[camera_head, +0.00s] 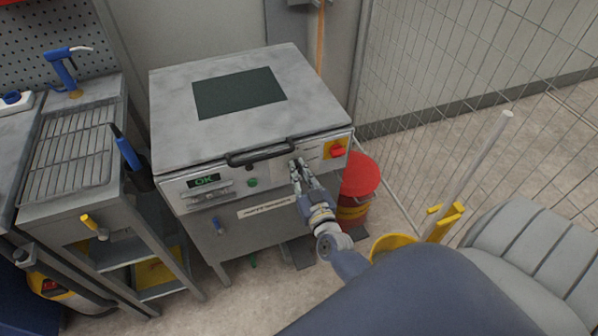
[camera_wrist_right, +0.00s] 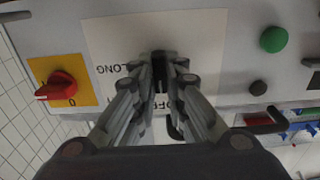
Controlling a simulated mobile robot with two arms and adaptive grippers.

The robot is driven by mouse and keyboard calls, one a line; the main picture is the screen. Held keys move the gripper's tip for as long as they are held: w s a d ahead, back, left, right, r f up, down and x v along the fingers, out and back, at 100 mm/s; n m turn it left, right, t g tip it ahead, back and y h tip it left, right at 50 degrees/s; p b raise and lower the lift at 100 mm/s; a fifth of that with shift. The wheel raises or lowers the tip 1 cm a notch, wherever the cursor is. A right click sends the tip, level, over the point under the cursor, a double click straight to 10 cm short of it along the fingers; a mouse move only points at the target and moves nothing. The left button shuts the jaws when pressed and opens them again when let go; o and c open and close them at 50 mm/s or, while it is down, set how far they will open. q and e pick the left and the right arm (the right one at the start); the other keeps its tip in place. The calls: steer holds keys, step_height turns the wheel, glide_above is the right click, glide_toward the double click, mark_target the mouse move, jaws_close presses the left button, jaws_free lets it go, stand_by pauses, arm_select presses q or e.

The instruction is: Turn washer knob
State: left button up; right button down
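The washer (camera_head: 172,101) is a grey metal cabinet with a dark window in its lid and a control panel along its front. The washer knob (camera_wrist_right: 160,66) is small and dark, on a white label with the words LONG and OFF. My right gripper (camera_head: 296,164) reaches the panel from the lower right and covers the knob in the head view. In the right wrist view my right gripper (camera_wrist_right: 160,75) has one fingertip on each side of the knob, close against it. My left gripper is not in view.
A red switch on a yellow plate (camera_head: 336,149) sits right of the knob. A black handle (camera_head: 262,154) juts out above the panel. A green button (camera_wrist_right: 274,39) is nearby. A red bucket (camera_head: 360,176) stands by the washer's right side; a rack table (camera_head: 70,150) stands left.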

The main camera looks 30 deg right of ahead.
steer(key=shift+m, duration=0.3)
steer(key=m, duration=0.3)
steer(key=shift+m, duration=0.3)
steer(key=m, duration=0.4)
steer(key=shift+d+f+m, duration=0.1)
steer(key=shift+m, duration=0.2)
steer(key=m+b, duration=0.1)
steer(key=m, duration=0.3)
steer(key=shift+f+m, duration=0.15)
steer(key=shift+m, duration=0.15)
steer(key=shift+m+b, duration=0.6)
steer(key=shift+m, duration=1.6)
steer(key=c, duration=1.7)
jaws_free()
steer(key=shift+d, duration=0.1)
steer(key=shift+o, duration=0.2)
